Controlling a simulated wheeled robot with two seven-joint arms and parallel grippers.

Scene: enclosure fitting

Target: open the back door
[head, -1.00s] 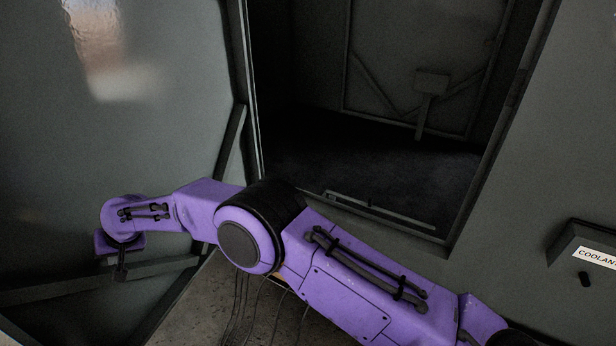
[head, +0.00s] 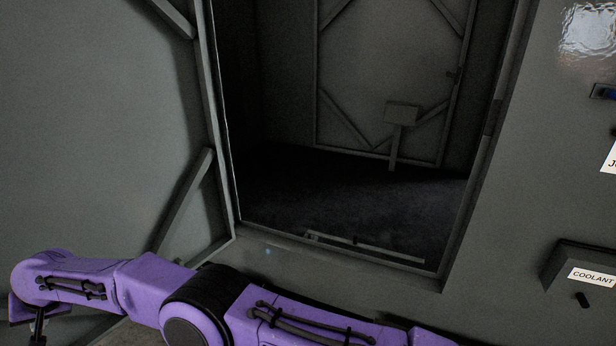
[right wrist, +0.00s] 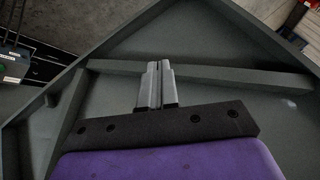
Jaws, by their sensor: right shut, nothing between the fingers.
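A grey braced door panel (head: 100,120) stands swung out at the left of a dark doorway in the head view. Inside, a second braced panel (head: 385,45) stands upright and looks closed in the far wall. No label shows which is the back door. My purple right arm reaches left across the bottom of the head view; its gripper is cut off at the lower left. In the right wrist view my right gripper (right wrist: 157,68) is shut and empty, its fingers over a grey braced panel (right wrist: 225,110); contact is unclear. My left gripper is not in view.
The doorway has a low sill (head: 335,262) with a bar (head: 365,245) just inside it. A small post with a plate (head: 402,114) stands inside. A box labelled COOLANT (head: 590,262) juts from the wall at right.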

